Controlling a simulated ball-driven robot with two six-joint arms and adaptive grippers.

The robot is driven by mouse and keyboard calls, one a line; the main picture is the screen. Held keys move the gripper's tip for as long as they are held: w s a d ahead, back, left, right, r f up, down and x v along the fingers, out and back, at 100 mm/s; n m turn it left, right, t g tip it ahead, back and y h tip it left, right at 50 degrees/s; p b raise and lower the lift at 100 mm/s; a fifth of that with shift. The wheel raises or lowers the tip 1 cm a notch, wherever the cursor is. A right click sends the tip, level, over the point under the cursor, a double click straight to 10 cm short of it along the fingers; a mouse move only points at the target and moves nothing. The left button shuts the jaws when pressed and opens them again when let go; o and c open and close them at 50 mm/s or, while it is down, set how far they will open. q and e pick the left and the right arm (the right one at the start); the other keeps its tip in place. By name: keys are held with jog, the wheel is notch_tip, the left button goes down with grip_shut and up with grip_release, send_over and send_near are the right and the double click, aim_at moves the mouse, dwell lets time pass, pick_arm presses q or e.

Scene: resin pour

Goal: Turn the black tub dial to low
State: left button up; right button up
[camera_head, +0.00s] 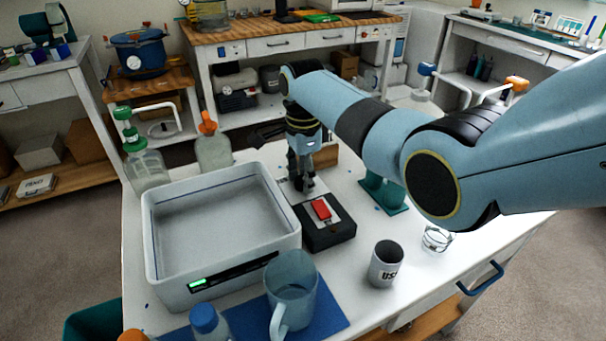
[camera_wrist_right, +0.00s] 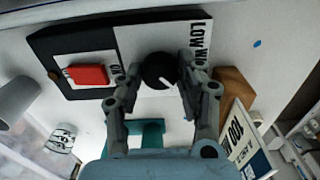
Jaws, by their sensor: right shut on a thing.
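The black dial (camera_wrist_right: 158,70) sits on a white panel (camera_wrist_right: 140,32) in the right wrist view. A white pointer mark on it runs towards the lower right of that picture. The word LOW is printed on the panel to the upper right of the dial, with partly hidden lettering beside it. My right gripper (camera_wrist_right: 160,78) has a finger on each side of the dial and is shut on it. In the head view, my right gripper (camera_head: 303,188) points down at the panel, hiding the dial. My left gripper is not in view.
A black box with a red switch (camera_head: 321,209) adjoins the panel. The grey tub (camera_head: 165,285) stands left. Bottles (camera_head: 213,150) stand behind. Green stands (camera_head: 385,190) are to the right.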

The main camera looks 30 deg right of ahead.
jog(key=n+p, duration=0.2)
jog(key=n, duration=0.1)
jog(key=shift+r+n+p, duration=0.15)
jog(key=shift+n+p, duration=0.15)
jog(key=shift+n, duration=0.1)
jog(key=n+p, duration=0.2)
jog(key=n, duration=0.2)
jog(key=n+p, duration=0.1)
jog(key=n, duration=1)
jog(key=shift+p, duration=0.4)
jog(key=shift+n, duration=0.4)
jog(key=o, duration=1.1)
jog(key=shift+o, duration=0.2)
